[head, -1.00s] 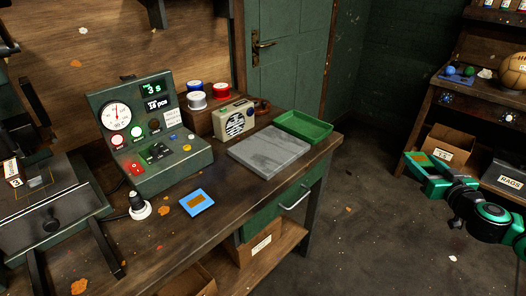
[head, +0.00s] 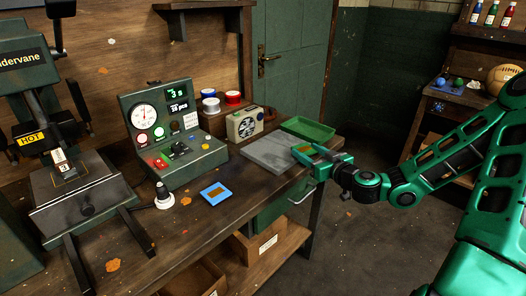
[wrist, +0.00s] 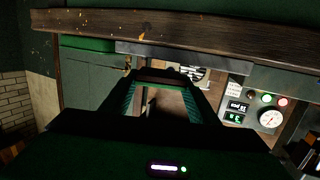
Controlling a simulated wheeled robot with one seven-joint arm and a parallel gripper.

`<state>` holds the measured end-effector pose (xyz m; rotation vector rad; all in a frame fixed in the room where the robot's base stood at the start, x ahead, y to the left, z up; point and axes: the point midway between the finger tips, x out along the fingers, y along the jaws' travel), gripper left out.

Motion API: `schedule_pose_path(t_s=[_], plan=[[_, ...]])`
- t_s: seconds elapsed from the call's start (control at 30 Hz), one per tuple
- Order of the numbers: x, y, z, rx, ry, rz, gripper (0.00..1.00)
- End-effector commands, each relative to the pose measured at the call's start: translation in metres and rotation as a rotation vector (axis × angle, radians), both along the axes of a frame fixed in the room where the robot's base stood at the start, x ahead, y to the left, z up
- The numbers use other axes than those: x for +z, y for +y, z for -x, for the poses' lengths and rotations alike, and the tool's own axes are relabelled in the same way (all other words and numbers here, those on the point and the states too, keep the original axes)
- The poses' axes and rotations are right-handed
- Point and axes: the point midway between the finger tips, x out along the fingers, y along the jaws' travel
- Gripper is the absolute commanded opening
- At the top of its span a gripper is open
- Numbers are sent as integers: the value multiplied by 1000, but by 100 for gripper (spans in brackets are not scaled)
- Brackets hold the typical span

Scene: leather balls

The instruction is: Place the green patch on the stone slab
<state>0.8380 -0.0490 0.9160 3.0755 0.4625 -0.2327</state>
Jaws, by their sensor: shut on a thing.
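The green patch (head: 302,149), a green square with an orange-brown middle, is held at the tip of my gripper (head: 311,154). In the head view it overlaps the right part of the stone slab (head: 268,154), a flat grey block on the bench. I cannot tell how high the patch is above the slab. In the wrist view my gripper's fingers (wrist: 165,90) reach forward, and the patch is hard to make out between them. The slab shows there as a thin grey strip (wrist: 180,50).
A green tray (head: 308,128) stands behind the slab. A radio (head: 245,124) and a control box (head: 172,140) stand to its left. A blue patch (head: 215,194) lies on the bench (head: 180,245) in front. A press (head: 80,190) is at the far left.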

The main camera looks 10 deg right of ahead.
Motion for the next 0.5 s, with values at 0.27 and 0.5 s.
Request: schedule_pose_path(t_s=[0.27, 0.5], plan=[[0, 2, 0, 2, 0, 0, 32], [1, 9, -3, 18, 1, 3, 32]])
